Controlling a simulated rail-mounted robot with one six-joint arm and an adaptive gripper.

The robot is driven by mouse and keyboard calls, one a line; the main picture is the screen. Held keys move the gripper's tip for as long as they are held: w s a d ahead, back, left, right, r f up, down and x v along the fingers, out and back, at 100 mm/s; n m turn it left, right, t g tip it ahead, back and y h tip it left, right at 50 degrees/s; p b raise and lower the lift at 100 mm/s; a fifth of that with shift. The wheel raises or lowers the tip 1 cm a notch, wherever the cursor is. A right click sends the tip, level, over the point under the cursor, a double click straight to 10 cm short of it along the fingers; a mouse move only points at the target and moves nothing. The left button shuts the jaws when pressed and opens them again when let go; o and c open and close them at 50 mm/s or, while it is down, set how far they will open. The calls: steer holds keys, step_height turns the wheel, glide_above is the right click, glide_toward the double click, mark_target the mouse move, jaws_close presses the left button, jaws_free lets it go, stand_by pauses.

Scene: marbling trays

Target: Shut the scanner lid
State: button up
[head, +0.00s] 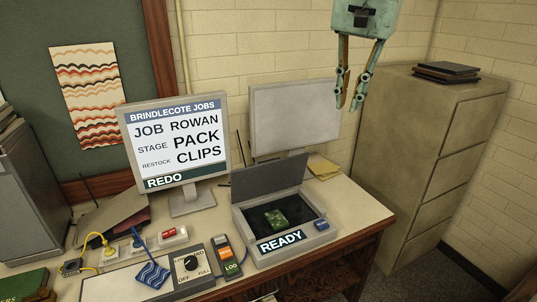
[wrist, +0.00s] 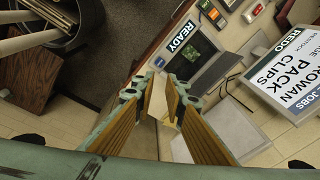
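The scanner (head: 253,254) sits at the right front of the desk, with a "READY" label and a blue button on its front. Its dark grey lid (head: 270,174) stands raised at the back edge. A green patterned piece (head: 277,217) lies on the dark glass. My gripper (head: 348,106) hangs above and to the right of the scanner, apart from the lid, with its fingers apart and nothing between them. In the wrist view the scanner (wrist: 166,51) and its raised lid (wrist: 213,73) show beyond the fingertips (wrist: 155,86).
A monitor reading "REDO" (head: 180,140) stands left of the scanner, and a blank grey one (head: 295,118) behind it. A filing cabinet (head: 420,150) stands right. Air above the scanner is clear.

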steer(key=w+a+f+m+p, duration=0.1)
steer(key=w+a+f, duration=0.15)
steer(key=w, duration=0.45)
steer(key=w+a+f+m+g+p, duration=0.1)
steer(key=w+a+f, duration=0.1)
steer(key=w+a, duration=0.35)
steer(key=w+a+f+m+p, duration=0.1)
steer(key=w+a+f, duration=0.1)
steer(key=w, duration=0.7)
steer(key=w+a+f+m+p, duration=0.1)
steer(key=w+a+f, duration=0.5)
steer(key=f, duration=0.2)
steer(key=w+a+f+m+g+p, duration=0.1)
steer(key=w+a+f+m, duration=0.1)
steer(key=w+a+f, duration=0.4)
step_height(320, 180, down, 2)
steer(key=shift+w+a+f, duration=0.1)
steer(key=shift+w+a, duration=0.05)
steer(key=shift+w, duration=0.2)
steer(key=shift+f, duration=0.15)
steer(key=shift+f+p, duration=0.6)
steer(key=shift+f, duration=6.15)
jaws_close()
